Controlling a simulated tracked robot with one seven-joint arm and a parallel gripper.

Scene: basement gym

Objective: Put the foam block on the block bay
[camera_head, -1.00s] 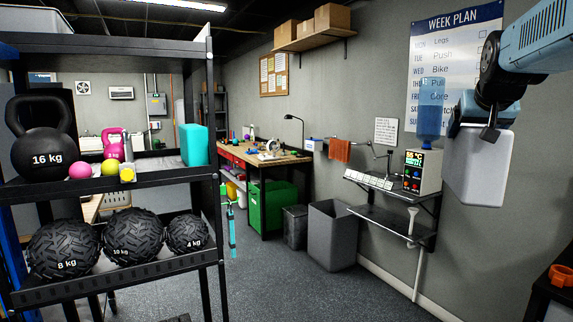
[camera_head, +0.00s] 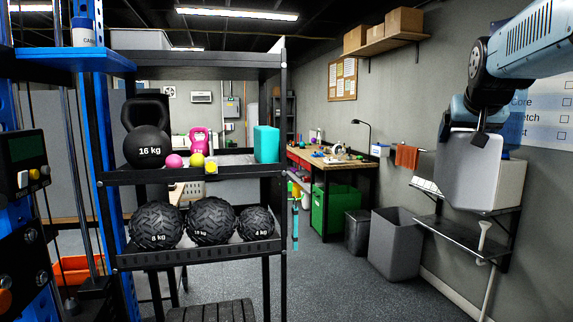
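My gripper (camera_head: 478,128) is at the upper right, shut on the top edge of a light grey block with rounded corners, which looks like the foam block (camera_head: 470,172). The block hangs upright in the air, apart from any surface. Part of its top edge is hidden by the gripper. On the middle shelf (camera_head: 190,176) of the black rack at left, a teal block (camera_head: 266,144) stands upright at the right end. A bare light strip (camera_head: 236,159) lies left of it, possibly the block bay; no label is readable.
The middle shelf also holds a 16 kg kettlebell (camera_head: 147,143), a pink kettlebell (camera_head: 200,140) and small balls. Tread-patterned balls (camera_head: 210,221) fill the lower shelf. A blue upright (camera_head: 110,200) stands at left. Grey bin (camera_head: 395,245) and wall shelf (camera_head: 455,235) are right. Floor between is clear.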

